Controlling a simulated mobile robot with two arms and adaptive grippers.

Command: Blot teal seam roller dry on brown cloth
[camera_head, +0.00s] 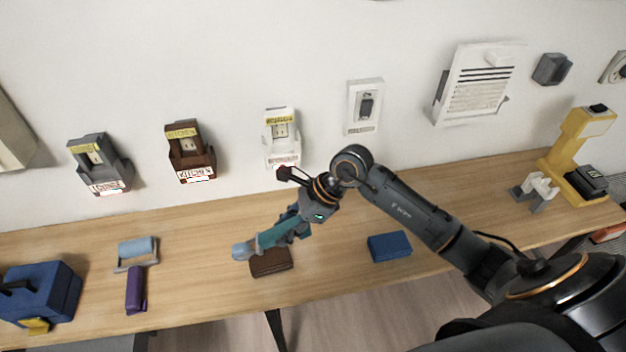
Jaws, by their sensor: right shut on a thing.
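The teal seam roller (268,237) has a teal handle and a lighter blue-grey head at its left end. My right gripper (292,224) is shut on its handle and holds it tilted over the table. The brown cloth (271,263) is a folded dark brown pad near the table's front edge. The roller's head end is just above and left of the cloth in the picture; I cannot tell whether they touch. The gripper and roller hide part of the cloth's back edge. My left gripper is not in view.
On the wooden table (190,255) are a blue folded cloth (389,246), a purple-handled roller (136,288), a blue box (45,292) at left and a yellow device (578,150) at right. Wall holders (190,152) line the back. The table between the cloths is clear.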

